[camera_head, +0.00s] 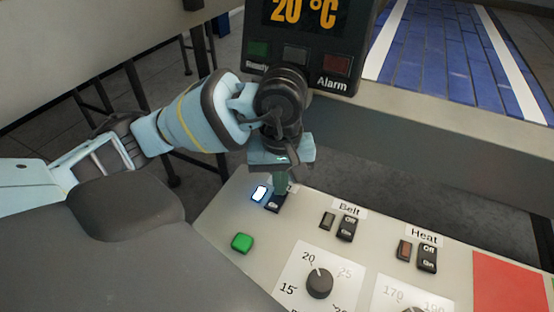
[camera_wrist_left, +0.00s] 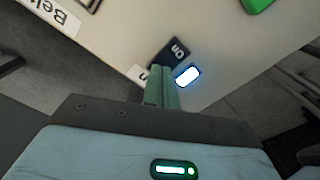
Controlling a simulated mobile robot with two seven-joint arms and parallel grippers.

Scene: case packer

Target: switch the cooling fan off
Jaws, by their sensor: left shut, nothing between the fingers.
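A dark rocker switch (camera_head: 274,204) sits at the upper left of the control panel (camera_head: 215,222), beside a glowing white-blue lamp (camera_head: 260,193). Its label is almost wholly hidden by my gripper, so I cannot read it. My left gripper (camera_head: 281,186) is shut and empty, pointing down with its greenish fingertips over the far end of this switch. In the left wrist view the fingertips (camera_wrist_left: 162,85) overlap the switch (camera_wrist_left: 176,51), whose "On" end shows; the lit lamp (camera_wrist_left: 188,75) is beside it. I cannot tell whether they touch the switch. My right gripper is not in view.
A green button (camera_head: 242,242) lies near the panel's left edge. The Belt switch (camera_head: 347,228), Heat switch (camera_head: 427,258) and a dial (camera_head: 320,283) are to the right. A display (camera_head: 310,45) with an Alarm light stands behind my wrist. A blue conveyor (camera_head: 450,55) is behind.

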